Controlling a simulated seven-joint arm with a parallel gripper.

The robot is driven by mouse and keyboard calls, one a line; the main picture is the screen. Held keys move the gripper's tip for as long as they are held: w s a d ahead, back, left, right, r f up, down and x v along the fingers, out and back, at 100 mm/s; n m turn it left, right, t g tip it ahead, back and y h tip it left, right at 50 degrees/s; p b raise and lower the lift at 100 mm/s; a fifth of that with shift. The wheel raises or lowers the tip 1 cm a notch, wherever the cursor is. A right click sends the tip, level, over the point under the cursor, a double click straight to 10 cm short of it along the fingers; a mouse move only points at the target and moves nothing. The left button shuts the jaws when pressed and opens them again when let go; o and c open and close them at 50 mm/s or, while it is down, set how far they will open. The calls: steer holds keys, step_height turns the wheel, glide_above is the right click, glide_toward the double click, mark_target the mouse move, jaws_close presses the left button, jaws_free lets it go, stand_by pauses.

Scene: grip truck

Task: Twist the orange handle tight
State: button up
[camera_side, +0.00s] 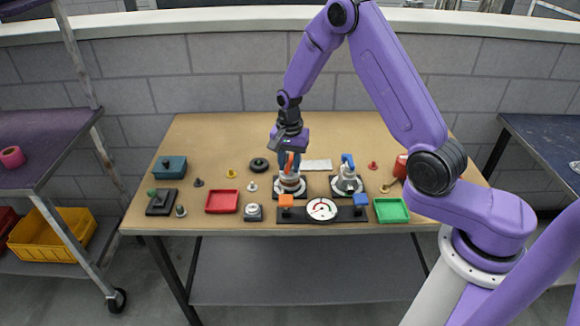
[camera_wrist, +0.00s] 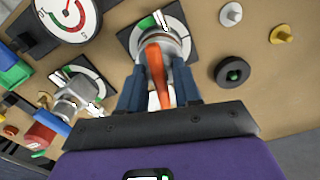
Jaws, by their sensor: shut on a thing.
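The orange handle (camera_wrist: 157,72) sits on top of a metal valve on a round dial plate (camera_wrist: 137,35). In the side view the orange handle (camera_side: 289,160) is partly hidden by my gripper (camera_side: 290,158). My gripper comes down from above, and in the wrist view its two blue fingers (camera_wrist: 158,88) stand on either side of the handle, shut on it. A second valve with a blue handle (camera_side: 347,160) stands to the right, apart from my gripper.
A red tray (camera_side: 222,201) is at left, a green tray (camera_side: 391,210) at right. Small knobs lie around.

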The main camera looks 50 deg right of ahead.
mark_target(290, 162)
steer(key=o, duration=0.7)
steer(key=shift+r, duration=3.75)
